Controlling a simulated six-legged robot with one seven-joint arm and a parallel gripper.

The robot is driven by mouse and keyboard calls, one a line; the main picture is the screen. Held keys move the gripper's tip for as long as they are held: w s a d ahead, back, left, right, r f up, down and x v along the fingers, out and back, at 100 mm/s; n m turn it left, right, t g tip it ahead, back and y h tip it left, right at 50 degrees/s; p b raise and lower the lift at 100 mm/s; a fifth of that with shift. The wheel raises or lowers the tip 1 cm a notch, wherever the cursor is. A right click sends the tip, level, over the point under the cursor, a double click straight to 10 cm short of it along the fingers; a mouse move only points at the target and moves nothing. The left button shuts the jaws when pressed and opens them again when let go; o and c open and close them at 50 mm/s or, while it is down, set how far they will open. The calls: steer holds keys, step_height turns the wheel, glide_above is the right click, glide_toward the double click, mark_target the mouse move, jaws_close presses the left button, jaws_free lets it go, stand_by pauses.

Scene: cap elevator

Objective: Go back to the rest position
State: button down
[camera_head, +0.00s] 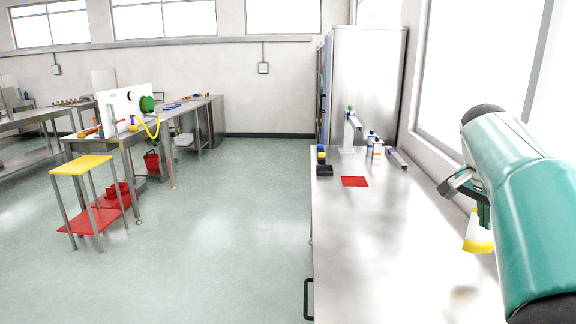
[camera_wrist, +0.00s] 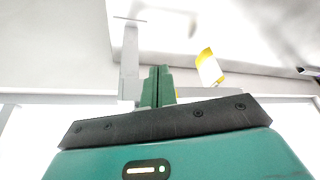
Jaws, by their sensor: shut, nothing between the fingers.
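My gripper (camera_wrist: 158,74) has its green fingers together in the wrist view, with nothing between them. In the head view my teal arm fills the right edge, and part of my gripper (camera_head: 484,208) shows beside it over the right side of the steel table (camera_head: 385,250). A yellow and white object (camera_head: 478,234) shows just below the gripper there. It also shows in the wrist view (camera_wrist: 208,68), to the right of the fingers and apart from them.
On the table's far part are a red square (camera_head: 354,181), a small dark item (camera_head: 324,170), bottles (camera_head: 376,149) and a white stand (camera_head: 349,133). A window wall (camera_head: 430,160) borders the right. A yellow-topped stool (camera_head: 82,165) stands left; the floor between is clear.

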steer(key=s+a+f+n+t+y, duration=0.1)
steer(key=s+a+f+n, duration=0.3)
steer(key=a, duration=0.4)
steer(key=s+a+f+n+t+y, duration=0.1)
steer(key=s+a+f+n, duration=0.4)
steer(key=s+a, duration=0.3)
steer(key=s+a+f+n+t+y, duration=0.2)
steer(key=s+a+f+n, duration=0.3)
steer(key=a, duration=0.5)
steer(key=shift+s+a+f, duration=0.2)
steer(key=shift+s+f, duration=0.2)
steer(key=shift+s, duration=0.7)
